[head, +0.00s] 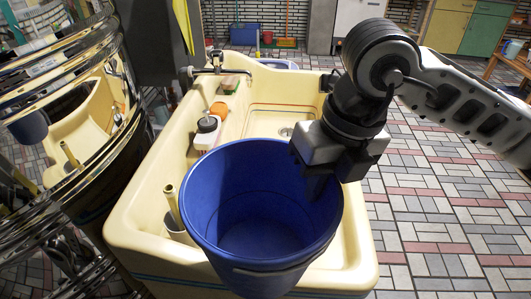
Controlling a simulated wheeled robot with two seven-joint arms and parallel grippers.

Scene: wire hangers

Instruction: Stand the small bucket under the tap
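The blue bucket (245,205) is upright and open at the top, over the front part of the cream sink (150,235). It looks empty. My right gripper (327,180) is at the bucket's right rim, with one finger inside the wall and one outside, and looks shut on it. Whether the bucket's base touches the sink is hidden. The tap (213,68) is at the back left of the sink, well behind the bucket. My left gripper is out of view.
A white bottle with a dark cap (207,130), an orange item (219,109) and a sponge (230,84) sit along the sink's left ledge. A tan handle (173,205) stands in a cup left of the bucket. The basin around the drain (286,132) is clear.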

